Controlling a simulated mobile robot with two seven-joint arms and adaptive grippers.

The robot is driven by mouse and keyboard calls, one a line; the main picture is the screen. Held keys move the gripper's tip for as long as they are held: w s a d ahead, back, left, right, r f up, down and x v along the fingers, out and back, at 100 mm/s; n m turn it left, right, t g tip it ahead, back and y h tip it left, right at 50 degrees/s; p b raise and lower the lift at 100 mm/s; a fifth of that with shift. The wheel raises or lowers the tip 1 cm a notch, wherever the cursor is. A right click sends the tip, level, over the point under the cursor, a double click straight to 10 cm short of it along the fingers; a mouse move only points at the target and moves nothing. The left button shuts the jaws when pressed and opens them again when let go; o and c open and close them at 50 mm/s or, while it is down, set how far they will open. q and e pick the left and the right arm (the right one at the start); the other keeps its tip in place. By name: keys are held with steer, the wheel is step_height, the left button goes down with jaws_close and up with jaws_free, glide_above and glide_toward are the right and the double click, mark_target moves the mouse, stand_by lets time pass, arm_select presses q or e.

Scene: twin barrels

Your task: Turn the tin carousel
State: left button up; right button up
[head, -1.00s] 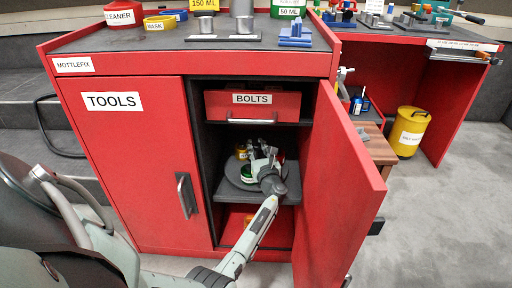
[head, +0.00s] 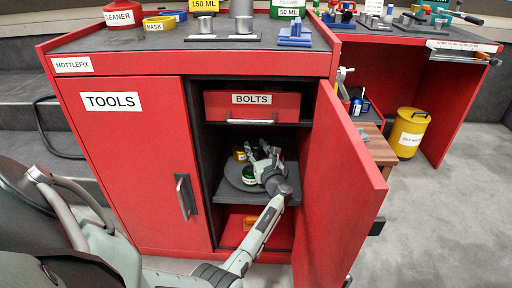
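The tin carousel (head: 232,174) is a dark round turntable on the middle shelf of the open red cabinet. It bears a yellow tin (head: 240,155) at the back left and a green tin (head: 249,175) with a pale top at the front. A red tin is partly hidden behind my gripper. My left gripper (head: 262,151) reaches in over the carousel, among the tins, with its two fingers spread. I cannot tell whether a finger touches a tin. My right gripper is not in view.
The open red door (head: 338,195) stands close to the right of my forearm. A BOLTS drawer (head: 252,105) hangs above the carousel. The shut TOOLS door (head: 132,150) is on the left. An orange item (head: 249,223) lies on the lower shelf.

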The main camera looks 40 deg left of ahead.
arm_select(q)
steer(key=shift+o, duration=0.5)
steer(key=v, duration=0.7)
steer(key=shift+s+d, duration=0.15)
steer(key=shift+d, duration=0.05)
